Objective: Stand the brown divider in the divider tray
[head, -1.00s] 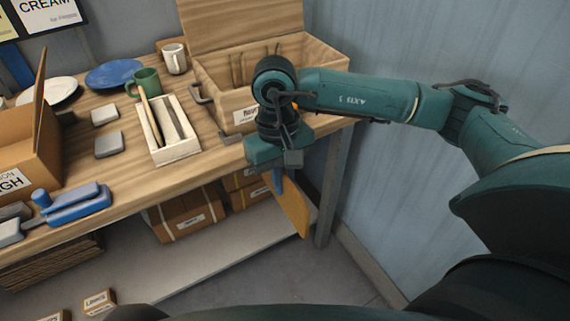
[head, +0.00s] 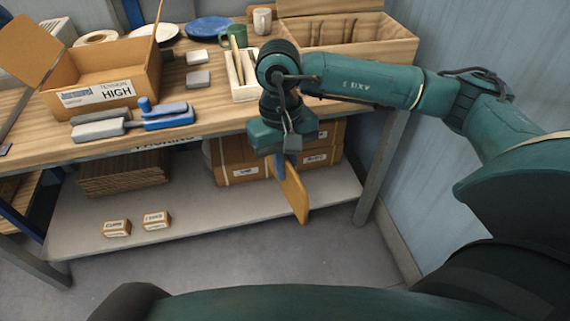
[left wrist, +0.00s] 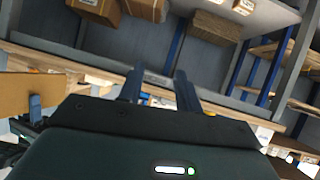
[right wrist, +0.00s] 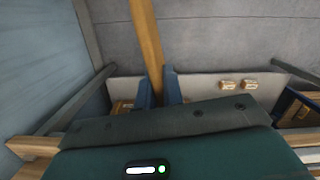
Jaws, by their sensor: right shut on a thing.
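The brown divider (head: 293,190) is a thin orange-brown board. My right gripper (head: 284,158) is shut on its upper end, and it hangs down in front of the table's front edge. In the right wrist view the divider (right wrist: 147,40) extends out from between the fingers (right wrist: 159,88). A narrow cream tray (head: 247,92), which looks like the divider tray, stands on the table left of and behind my right gripper, with thin pieces in it. My left gripper (left wrist: 160,90) is open and empty in the left wrist view, and outside the head view.
A wooden box (head: 390,45) stands at the back right. A cardboard box (head: 140,70), blue and grey blocks (head: 168,122), a green mug (head: 232,37), a white mug (head: 262,20) and plates (head: 208,26) are on the table. The lower shelf (head: 200,215) holds cartons.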

